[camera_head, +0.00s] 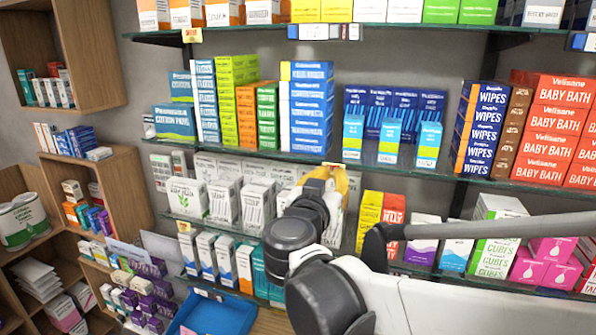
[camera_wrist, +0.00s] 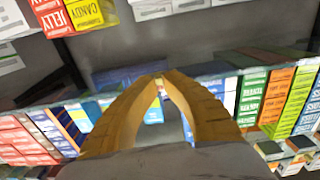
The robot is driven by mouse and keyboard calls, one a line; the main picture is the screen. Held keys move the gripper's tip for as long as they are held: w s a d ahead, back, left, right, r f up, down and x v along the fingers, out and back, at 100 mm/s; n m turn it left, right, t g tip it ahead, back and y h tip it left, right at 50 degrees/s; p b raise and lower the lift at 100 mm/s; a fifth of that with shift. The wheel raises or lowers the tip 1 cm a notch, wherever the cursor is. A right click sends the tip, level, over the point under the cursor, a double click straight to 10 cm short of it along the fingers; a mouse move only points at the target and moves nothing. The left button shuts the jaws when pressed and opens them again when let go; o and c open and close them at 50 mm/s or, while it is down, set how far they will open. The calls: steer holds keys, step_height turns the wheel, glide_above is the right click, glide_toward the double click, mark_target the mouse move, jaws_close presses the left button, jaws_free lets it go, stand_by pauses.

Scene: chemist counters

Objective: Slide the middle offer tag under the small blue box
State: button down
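My gripper (camera_head: 331,170) is at the front edge of the middle shelf, left of three small blue-and-green boxes (camera_head: 390,141). In the wrist view my gripper's yellow fingers (camera_wrist: 160,80) come together at the tips around a small pale piece. An orange-yellow tag (camera_head: 325,166) shows at the fingertips in the head view, largely hidden by the fingers. Other yellow offer tags hang on the upper shelf edge (camera_head: 191,35) and the lower shelf edge (camera_head: 185,227). The small blue boxes stand upright on the glass shelf, apart from my gripper.
Blue boxes (camera_head: 306,108) stand behind and left of my gripper. WIPES boxes (camera_head: 480,127) and red BABY BATH boxes (camera_head: 560,128) stand to the right. Yellow and red boxes (camera_head: 380,219) stand on the shelf below, close to my arm. A blue tray (camera_head: 215,318) lies lower down.

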steer(key=s+d+p, duration=0.1)
steer(key=s+d, duration=0.2)
steer(key=d, duration=0.7)
steer(key=shift+s+d, duration=0.15)
steer(key=shift+s, duration=0.2)
steer(key=c, duration=1.5)
jaws_free()
steer(key=v, duration=1.2)
steer(key=shift+r, duration=0.1)
